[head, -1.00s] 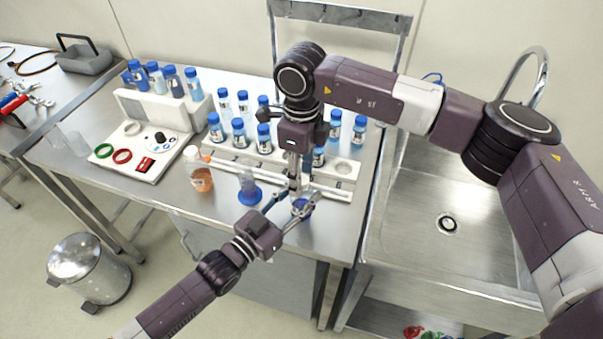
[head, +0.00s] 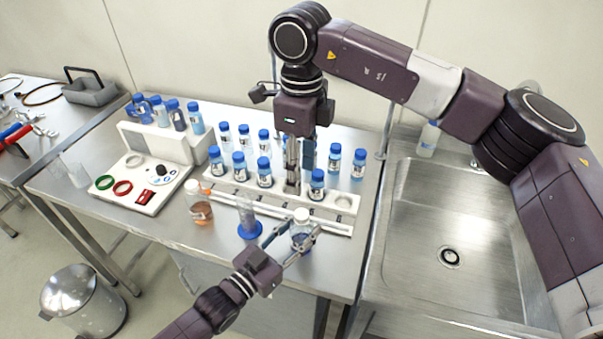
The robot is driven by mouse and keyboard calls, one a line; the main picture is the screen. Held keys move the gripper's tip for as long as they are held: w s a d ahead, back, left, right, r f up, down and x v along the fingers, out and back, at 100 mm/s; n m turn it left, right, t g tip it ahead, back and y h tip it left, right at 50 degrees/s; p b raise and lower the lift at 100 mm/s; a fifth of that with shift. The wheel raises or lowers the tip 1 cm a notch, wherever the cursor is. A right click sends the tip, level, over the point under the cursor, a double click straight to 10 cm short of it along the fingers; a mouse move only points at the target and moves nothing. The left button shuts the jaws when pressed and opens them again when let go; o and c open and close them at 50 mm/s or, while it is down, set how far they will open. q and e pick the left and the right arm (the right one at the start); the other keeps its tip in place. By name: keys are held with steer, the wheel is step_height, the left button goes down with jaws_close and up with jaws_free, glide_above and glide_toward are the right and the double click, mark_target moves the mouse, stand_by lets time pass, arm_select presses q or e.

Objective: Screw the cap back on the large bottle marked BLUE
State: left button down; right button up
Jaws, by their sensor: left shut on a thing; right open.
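A clear bottle (head: 301,231) with some blue in its lower part stands near the front edge of the bench. Its top is pale; I cannot tell whether this is a cap or a bare neck, and its marking is unreadable. My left gripper (head: 290,245) is shut around the bottle's side from the front. My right gripper (head: 292,188) points down behind and above the bottle, in front of the rack. It is open, apart from the bottle, and I see nothing between its fingers. No loose cap shows clearly.
A white rack (head: 338,202) of several blue-capped bottles stands behind. A blue-based cylinder (head: 248,219) and a bottle with orange liquid (head: 200,209) stand left of the held bottle. A white control panel (head: 137,182) is farther left, a sink (head: 440,215) at right.

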arm_select(q)
steer(key=c, duration=1.2)
jaws_free()
steer(key=shift+o, duration=0.2)
steer(key=v, duration=1.2)
steer(key=shift+a+f, duration=0.1)
